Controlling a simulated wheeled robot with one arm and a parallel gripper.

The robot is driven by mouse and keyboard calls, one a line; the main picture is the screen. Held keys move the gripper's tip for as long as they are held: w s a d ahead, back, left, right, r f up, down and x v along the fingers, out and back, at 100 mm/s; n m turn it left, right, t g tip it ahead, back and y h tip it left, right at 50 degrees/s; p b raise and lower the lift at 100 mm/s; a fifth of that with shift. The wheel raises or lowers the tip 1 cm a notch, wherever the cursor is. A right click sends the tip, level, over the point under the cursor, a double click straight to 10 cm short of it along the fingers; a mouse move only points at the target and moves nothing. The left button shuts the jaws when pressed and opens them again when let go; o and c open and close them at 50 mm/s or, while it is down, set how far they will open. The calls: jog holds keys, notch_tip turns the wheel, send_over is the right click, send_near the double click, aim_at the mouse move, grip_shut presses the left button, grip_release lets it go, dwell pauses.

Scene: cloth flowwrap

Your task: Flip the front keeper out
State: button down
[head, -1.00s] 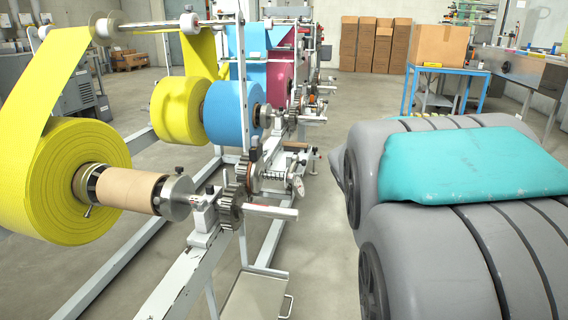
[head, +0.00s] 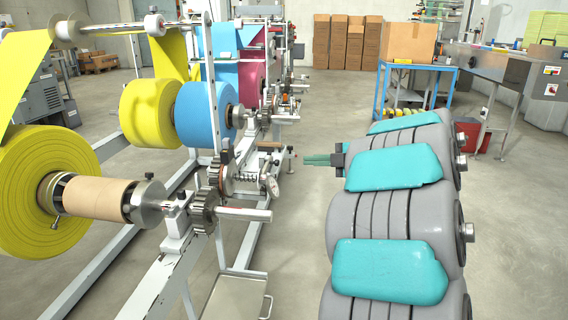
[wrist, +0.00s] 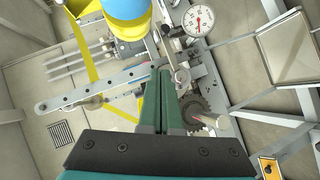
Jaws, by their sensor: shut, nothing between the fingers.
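The front roll is a yellow roll (head: 40,190) on a cardboard core (head: 97,199), held on a steel shaft. The shaft end rests on a bearing block (head: 177,232) on the white frame, beside a dark gear (head: 204,212). The front keeper is too small to tell apart from the fittings around this block. My gripper (head: 312,160) points left toward the machine, apart from the frame in the head view. In the wrist view its green fingers (wrist: 163,72) are together and empty, above the machine; a dark gear (wrist: 194,112) shows just right of them.
A second yellow roll (head: 150,112) and a blue roll (head: 205,112) sit farther back. A dial gauge (wrist: 197,20) stands near the fingers in the wrist view. A blue table (head: 416,68) with a carton is behind. Open floor lies between machine and arm.

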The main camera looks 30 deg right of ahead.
jog(key=shift+s+a+f, duration=0.15)
jog(key=shift+s+f, duration=0.05)
send_near(272, 162)
jog(key=w+a, duration=0.3)
jog(key=shift+w+d+f+p, duration=0.2)
jog(key=shift+w+d+f, duration=0.1)
jog(key=shift+f, duration=0.1)
jog(key=shift+w+d+f+p, duration=0.15)
jog(key=shift+w+d+f, duration=0.1)
jog(key=shift+f, duration=0.2)
jog(key=shift+w, duration=0.1)
